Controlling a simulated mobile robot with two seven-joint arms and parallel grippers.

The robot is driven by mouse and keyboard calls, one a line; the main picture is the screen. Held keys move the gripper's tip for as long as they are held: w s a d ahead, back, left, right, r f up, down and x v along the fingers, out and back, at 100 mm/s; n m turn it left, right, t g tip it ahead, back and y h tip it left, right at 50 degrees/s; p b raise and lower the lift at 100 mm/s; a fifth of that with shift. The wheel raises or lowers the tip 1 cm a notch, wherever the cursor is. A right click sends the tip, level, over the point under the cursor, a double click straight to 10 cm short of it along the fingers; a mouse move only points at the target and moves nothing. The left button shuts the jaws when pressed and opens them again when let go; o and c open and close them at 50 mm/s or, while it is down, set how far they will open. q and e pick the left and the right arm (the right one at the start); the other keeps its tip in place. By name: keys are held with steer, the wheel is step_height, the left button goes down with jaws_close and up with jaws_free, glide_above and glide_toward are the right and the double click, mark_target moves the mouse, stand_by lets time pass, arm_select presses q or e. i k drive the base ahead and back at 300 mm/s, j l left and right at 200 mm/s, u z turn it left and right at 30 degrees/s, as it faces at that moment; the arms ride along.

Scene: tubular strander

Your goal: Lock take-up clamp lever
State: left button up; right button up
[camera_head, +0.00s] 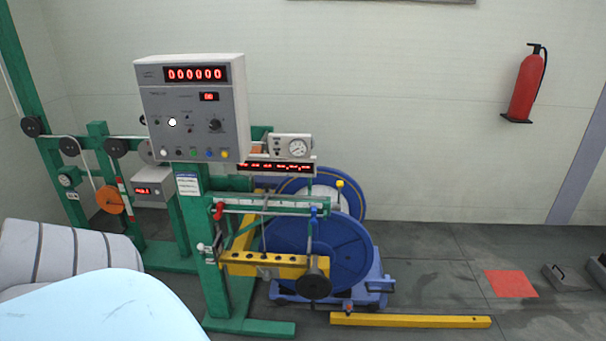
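The take-up is a blue reel (345,255) in a low blue cradle (378,285), behind a green and yellow frame. Several small handles are near it: a red one (218,211) at the left end of the horizontal bar, a blue one (313,213) toward its right end, and a yellow knob (340,184) by the reel's upper edge. I cannot tell which of them is the clamp lever, or whether it is locked. Neither of my grippers is in view.
A grey control box (193,108) with red digits stands on a green post left of the reel. A yellow floor bar (410,321) lies in front of the cradle. A red floor patch (510,284) is at right. Floor between cradle and patch is clear.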

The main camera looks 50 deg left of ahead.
mark_target(267, 274)
steer(key=u, duration=1.6)
steer(key=z, duration=0.45)
steer(key=j+z, duration=0.85)
steer(key=j, duration=0.15)
steer(key=j+z, duration=0.15)
steer(key=j, duration=0.4)
steer(key=k+j+z, duration=0.15)
steer(key=j, duration=0.4)
steer(key=k+j, duration=0.1)
steer(key=j, duration=0.4)
steer(key=k+j, duration=0.1)
steer(key=j, duration=0.95)
steer(key=k+z, duration=0.05)
